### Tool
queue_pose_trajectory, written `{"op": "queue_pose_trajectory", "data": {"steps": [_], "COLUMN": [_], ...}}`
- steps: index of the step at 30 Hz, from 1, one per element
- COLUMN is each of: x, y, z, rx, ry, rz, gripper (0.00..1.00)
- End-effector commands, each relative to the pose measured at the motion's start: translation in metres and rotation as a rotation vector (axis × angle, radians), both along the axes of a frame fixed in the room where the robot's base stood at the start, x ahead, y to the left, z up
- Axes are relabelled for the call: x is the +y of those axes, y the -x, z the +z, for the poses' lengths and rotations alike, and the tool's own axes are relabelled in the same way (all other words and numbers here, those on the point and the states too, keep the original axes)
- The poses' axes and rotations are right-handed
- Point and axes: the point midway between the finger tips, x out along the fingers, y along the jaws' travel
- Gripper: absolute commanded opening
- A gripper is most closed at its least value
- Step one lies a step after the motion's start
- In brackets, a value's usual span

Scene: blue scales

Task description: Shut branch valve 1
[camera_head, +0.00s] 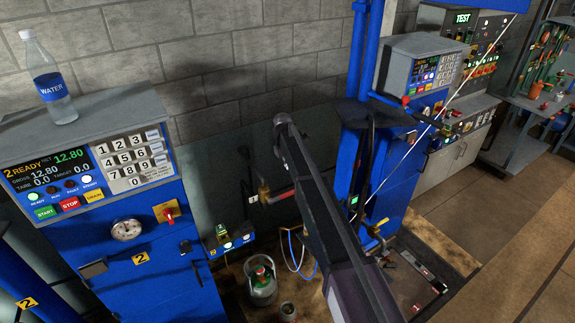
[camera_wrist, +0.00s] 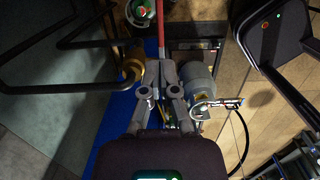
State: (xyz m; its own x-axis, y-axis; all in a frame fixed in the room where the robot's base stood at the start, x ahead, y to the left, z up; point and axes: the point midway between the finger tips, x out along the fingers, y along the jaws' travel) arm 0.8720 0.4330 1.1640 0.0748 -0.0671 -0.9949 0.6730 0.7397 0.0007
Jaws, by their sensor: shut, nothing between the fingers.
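A brass valve (camera_head: 265,191) with a red lever (camera_head: 281,197) sits on dark piping by the wall, left of my arm in the head view. The lever lies roughly level there. In the wrist view a red bar (camera_wrist: 161,28) runs up from my fingertips, and a brass part (camera_wrist: 131,69) is left of them. My gripper (camera_wrist: 159,66) is shut and empty, close to the red bar; touching is unclear. My arm hides the gripper in the head view.
A yellow-handled valve (camera_head: 377,229) is right of my arm.

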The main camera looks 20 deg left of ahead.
Motion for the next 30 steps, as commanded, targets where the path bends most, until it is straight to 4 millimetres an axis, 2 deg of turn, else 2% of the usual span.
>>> {"op": "queue_pose_trajectory", "data": {"steps": [6,23,26,30], "x": [0.000,0.000,-0.007,-0.032], "y": [0.000,0.000,0.003,0.013], "z": [0.008,0.008,0.006,-0.001], "rx": [0.000,0.000,0.000,-0.002], "ry": [0.000,0.000,-0.002,-0.010], "rz": [0.000,0.000,-0.023,-0.114], "gripper": [0.00,0.00,0.00,0.00]}}
